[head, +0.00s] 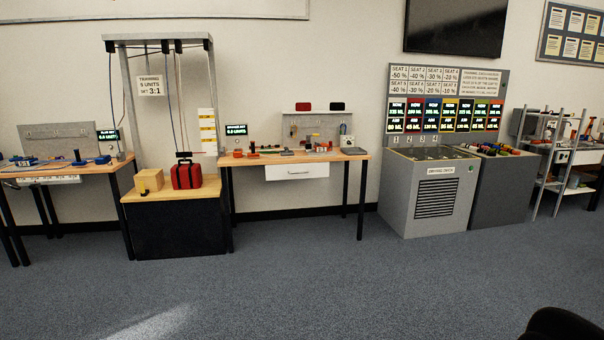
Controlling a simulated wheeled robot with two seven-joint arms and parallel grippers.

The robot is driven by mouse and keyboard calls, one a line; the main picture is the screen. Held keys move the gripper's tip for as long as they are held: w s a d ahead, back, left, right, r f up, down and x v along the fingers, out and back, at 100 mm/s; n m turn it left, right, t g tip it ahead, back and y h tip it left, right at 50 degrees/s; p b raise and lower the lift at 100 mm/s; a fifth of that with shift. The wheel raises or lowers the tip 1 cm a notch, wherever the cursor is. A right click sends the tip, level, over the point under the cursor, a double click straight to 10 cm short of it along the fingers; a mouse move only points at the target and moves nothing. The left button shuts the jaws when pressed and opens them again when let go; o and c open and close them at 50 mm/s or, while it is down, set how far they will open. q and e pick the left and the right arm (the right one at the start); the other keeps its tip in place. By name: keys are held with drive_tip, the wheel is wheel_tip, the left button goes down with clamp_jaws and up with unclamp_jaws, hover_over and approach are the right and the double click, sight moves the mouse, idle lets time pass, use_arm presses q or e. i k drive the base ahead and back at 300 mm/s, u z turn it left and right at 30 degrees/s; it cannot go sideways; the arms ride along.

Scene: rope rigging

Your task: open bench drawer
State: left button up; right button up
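A white bench drawer (315,172) hangs under the top of the middle wooden bench (240,160), across the room against the wall. A small dark handle shows at the centre of its front. The drawer front looks flush under the bench top, so it appears closed. Neither of my grippers is in view.
A black-based stand (175,238) with a red toolbox (186,175) and wooden box is left of the bench. Grey cabinets (405,198) stand to its right. Another bench (95,168) is at far left. Open blue-grey carpet (300,285) lies in front. A black rounded shape is bottom right.

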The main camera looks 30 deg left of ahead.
sight(318, 169)
drive_tip(key=u, duration=0.35)
drive_tip(key=i, duration=0.45)
drive_tip(key=u, duration=1.35)
drive_tip(key=i, duration=1.6)
drive_tip(key=u, duration=0.35)
drive_tip(key=i, duration=1.6)
drive_tip(key=z, duration=1.45)
drive_tip(key=i, duration=0.9)
drive_tip(key=z, duration=1.05)
